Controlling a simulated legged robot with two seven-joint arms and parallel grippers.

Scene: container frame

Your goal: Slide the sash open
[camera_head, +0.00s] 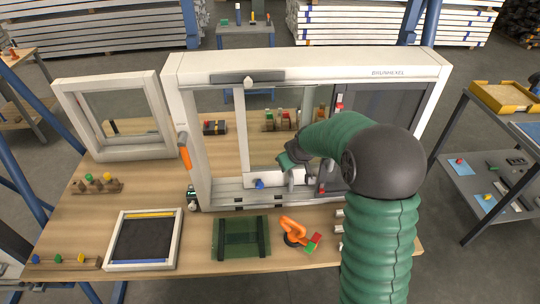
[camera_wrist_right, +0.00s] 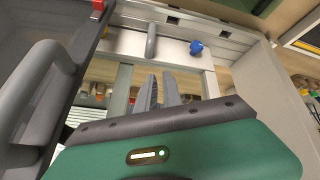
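The white sash (camera_head: 262,178) stands inside the large white frame (camera_head: 200,187). Its left stile (camera_head: 241,130) is well right of the frame's left jamb, leaving a gap there. A grey upright handle (camera_head: 291,178) and a blue knob (camera_head: 259,184) are on the lower rail; the handle (camera_wrist_right: 152,40) and knob (camera_wrist_right: 197,47) also show in the right wrist view. My right gripper (camera_head: 285,160) is just above the handle, apart from the knob. In the wrist view its two fingers (camera_wrist_right: 160,82) are slightly apart with nothing visible between them. My left gripper is out of view.
A dark panel (camera_head: 385,100) fills the frame's right side, partly behind my arm. Red pieces (camera_head: 339,106) sit near its edge.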

